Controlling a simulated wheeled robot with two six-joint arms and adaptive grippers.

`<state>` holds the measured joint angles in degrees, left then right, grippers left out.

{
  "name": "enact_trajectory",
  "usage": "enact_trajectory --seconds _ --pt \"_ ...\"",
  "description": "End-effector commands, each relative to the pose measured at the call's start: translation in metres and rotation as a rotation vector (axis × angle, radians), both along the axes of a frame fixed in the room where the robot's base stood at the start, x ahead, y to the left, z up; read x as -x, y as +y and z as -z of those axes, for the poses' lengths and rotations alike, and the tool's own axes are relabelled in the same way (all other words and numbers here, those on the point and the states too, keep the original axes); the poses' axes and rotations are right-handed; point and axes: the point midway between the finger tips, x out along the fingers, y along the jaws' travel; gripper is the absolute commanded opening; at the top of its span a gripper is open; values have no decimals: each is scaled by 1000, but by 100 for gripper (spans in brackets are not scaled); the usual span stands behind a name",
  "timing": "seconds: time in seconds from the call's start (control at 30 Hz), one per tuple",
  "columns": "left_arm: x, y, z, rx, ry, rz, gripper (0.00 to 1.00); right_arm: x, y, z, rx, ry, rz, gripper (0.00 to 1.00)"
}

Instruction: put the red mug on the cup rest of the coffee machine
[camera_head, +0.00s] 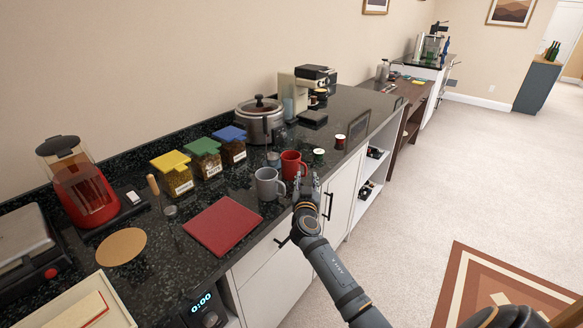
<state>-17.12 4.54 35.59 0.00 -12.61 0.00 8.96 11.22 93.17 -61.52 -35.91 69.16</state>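The red mug (290,164) stands upright near the front edge of the dark counter, its handle towards the right. My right gripper (306,179) is at the counter's front edge, just in front and right of the red mug. Its two fingers look apart, with nothing seen between them. I cannot tell whether a finger touches the mug or its handle. The coffee machine (312,77) stands farther back on the counter; its cup rest is too small to make out clearly. My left gripper is not in view.
A grey mug (267,187) stands close left of the red mug. Small pods or jars (319,154) stand to its right. A slow cooker (262,122), lidded jars (205,160) and a red mat (222,225) are also on the counter. The right front counter is mostly clear.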

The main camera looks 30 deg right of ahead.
Motion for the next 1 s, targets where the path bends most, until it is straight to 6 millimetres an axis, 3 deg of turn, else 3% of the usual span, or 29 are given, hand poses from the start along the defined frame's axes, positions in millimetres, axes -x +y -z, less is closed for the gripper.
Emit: enact_trajectory --seconds 0.07,0.2,0.47,0.73,1.0 --pt "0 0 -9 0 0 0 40 -14 -6 -6 1 1 1 37" --pt "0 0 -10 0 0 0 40 -29 -15 -3 1 1 0 37" --pt "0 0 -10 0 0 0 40 -31 -17 -1 0 0 0 37" --pt "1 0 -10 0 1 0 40 -31 -17 -1 0 0 -1 1" --pt "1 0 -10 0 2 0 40 -31 -17 -1 0 0 -1 0"
